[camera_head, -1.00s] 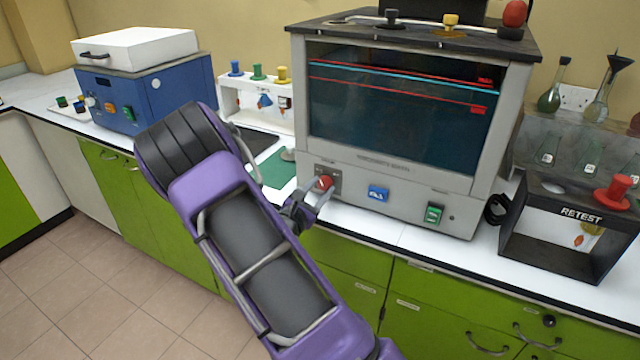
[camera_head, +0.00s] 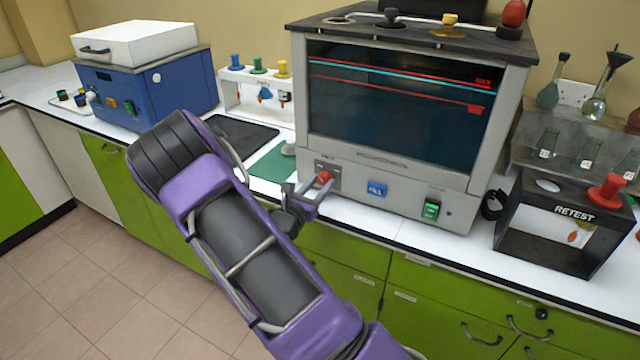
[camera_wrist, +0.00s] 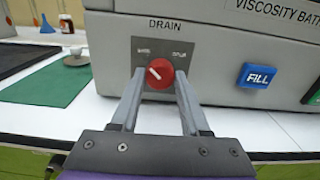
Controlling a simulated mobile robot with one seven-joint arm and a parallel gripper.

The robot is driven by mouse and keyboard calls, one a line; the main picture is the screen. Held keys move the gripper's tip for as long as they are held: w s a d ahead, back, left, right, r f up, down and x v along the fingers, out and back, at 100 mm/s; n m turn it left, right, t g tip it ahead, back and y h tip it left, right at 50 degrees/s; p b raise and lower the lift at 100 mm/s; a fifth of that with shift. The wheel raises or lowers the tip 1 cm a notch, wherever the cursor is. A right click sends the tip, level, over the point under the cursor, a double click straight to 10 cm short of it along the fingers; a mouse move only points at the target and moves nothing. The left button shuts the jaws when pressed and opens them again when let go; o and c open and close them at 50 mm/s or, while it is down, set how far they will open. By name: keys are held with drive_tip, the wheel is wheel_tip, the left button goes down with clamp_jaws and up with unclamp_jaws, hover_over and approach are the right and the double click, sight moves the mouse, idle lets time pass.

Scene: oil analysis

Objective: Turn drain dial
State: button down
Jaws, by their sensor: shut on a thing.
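The red drain dial (camera_wrist: 159,76) sits on a dark plate under the word DRAIN, on the front of the viscosity bath (camera_head: 400,110). Its white pointer mark points to the upper left in the wrist view. The dial also shows in the head view (camera_head: 323,178), at the lower left of the bath's front. My gripper (camera_wrist: 160,84) is in front of the dial, its two fingers on the dial's left and right sides and shut on it. The small labels above the dial are too blurred to read surely.
A blue FILL button (camera_head: 377,189) and a green switch (camera_head: 431,210) are to the right of the dial. A black RETEST box (camera_head: 510,240) stands further right. A green mat (camera_head: 270,168) and a blue machine (camera_head: 150,95) are to the left.

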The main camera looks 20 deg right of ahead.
drive_tip(key=shift+c, duration=1.9)
unclamp_jaws()
drive_tip(key=v, duration=1.7)
drive_tip(key=shift+s, duration=0.2)
drive_tip(key=shift+a, duration=0.15)
